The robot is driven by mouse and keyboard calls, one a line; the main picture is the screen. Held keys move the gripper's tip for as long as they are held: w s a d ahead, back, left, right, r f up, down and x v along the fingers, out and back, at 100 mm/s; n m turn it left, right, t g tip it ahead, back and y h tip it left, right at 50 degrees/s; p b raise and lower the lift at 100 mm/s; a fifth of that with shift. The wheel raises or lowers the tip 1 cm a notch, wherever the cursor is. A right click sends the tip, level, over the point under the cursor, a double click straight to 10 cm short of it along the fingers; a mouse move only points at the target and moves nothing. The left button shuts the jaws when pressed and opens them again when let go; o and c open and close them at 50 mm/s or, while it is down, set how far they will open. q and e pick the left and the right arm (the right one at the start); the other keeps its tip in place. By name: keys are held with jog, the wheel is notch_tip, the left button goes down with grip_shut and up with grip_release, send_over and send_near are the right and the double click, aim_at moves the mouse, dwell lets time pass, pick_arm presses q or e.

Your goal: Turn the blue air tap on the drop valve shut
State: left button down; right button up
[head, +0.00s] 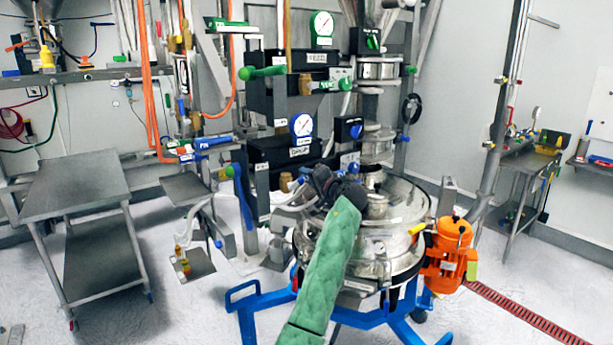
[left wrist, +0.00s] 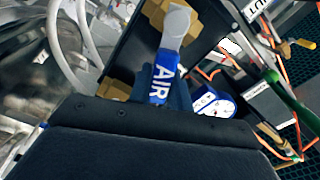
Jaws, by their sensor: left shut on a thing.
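The blue air tap (left wrist: 162,76) shows in the left wrist view as a blue sleeve lettered AIR on a pale metal lever, in front of brass fittings (left wrist: 188,22). My left gripper (left wrist: 172,95) is shut on the blue sleeve; its dark body covers the sleeve's lower end. In the head view my left gripper (head: 325,182) is beside the black box labelled DROP (head: 299,152), above the round steel sifter. The tap is largely hidden there by the gripper and arm. My right gripper is not in view.
A blue-rimmed gauge (head: 302,125) sits on the DROP box. The steel sifter (head: 400,262) with its orange motor (head: 450,255) stands below and right. Another blue lever (head: 242,195) hangs to the left. A grey table (head: 75,185) is farther left, with open floor around it.

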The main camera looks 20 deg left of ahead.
pick_arm(q)
jog(key=f+m, duration=0.1)
jog(key=m, duration=0.2)
jog(key=shift+w+d+f+m, duration=0.15)
jog(key=shift+w+f+m, duration=0.05)
jog(key=shift+f+m, duration=0.5)
jog(key=shift+m, duration=0.3)
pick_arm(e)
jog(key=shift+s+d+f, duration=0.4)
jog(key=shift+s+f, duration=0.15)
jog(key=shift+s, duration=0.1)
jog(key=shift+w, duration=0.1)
pick_arm(q)
jog(key=c, duration=1.3)
grip_release()
jog(key=shift+f, duration=0.1)
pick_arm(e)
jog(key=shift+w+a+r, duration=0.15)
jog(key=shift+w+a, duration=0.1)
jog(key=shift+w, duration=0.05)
pick_arm(q)
jog(key=shift+b+v, duration=1.55)
jog(key=shift+v, duration=2.3)
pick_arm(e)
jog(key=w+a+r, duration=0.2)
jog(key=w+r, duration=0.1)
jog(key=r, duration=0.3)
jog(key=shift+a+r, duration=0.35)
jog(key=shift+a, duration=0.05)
